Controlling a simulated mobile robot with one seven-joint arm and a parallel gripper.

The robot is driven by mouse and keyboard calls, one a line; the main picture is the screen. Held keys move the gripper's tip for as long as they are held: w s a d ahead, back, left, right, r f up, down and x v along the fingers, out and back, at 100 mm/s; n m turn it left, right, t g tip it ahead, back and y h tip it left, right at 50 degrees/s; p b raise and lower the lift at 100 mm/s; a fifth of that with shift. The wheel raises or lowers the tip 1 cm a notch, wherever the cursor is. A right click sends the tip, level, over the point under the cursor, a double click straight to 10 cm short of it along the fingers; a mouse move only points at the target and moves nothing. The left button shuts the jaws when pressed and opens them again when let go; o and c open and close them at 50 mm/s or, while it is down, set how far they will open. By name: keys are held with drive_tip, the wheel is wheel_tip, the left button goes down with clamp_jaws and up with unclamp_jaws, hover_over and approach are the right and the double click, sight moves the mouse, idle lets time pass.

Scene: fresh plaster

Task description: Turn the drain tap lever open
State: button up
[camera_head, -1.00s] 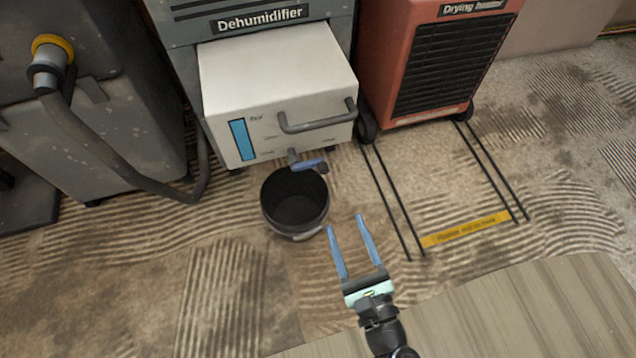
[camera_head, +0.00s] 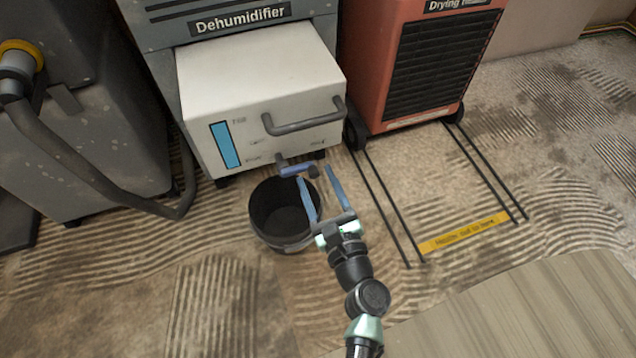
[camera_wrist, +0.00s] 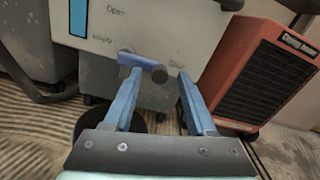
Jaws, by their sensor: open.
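The blue drain tap lever (camera_head: 295,170) sits low on the front of the white dehumidifier tank (camera_head: 262,90), lying roughly sideways with a dark knob at its right end. In the wrist view the lever (camera_wrist: 138,64) shows just beyond the fingers, nearer the left one. My gripper (camera_head: 313,172) is open and empty. Its blue fingers reach toward the lever's right end in the head view; whether they touch it I cannot tell. A black bucket (camera_head: 272,222) stands on the floor below the tap, partly covered by my left finger.
A grey handle (camera_head: 305,122) juts from the tank above the lever. A red drying heater (camera_head: 425,65) stands to the right, with floor rails and a yellow strip (camera_head: 465,233) before it. A grey machine with a hose (camera_head: 90,175) stands left.

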drive_tip(key=shift+w, duration=0.1)
clamp_jaws()
drive_tip(key=shift+r+n, duration=0.1)
drive_tip(key=shift+n, duration=0.2)
drive_tip(key=s+a+r+n+b, duration=0.1)
drive_tip(key=a+r+n+b, duration=0.4)
drive_tip(key=n, duration=1.2)
drive_tip(key=shift+s, duration=0.35)
drive_tip(key=shift+n, duration=0.3)
idle(0.4)
unclamp_jaws()
drive_tip(key=shift+a, duration=0.1)
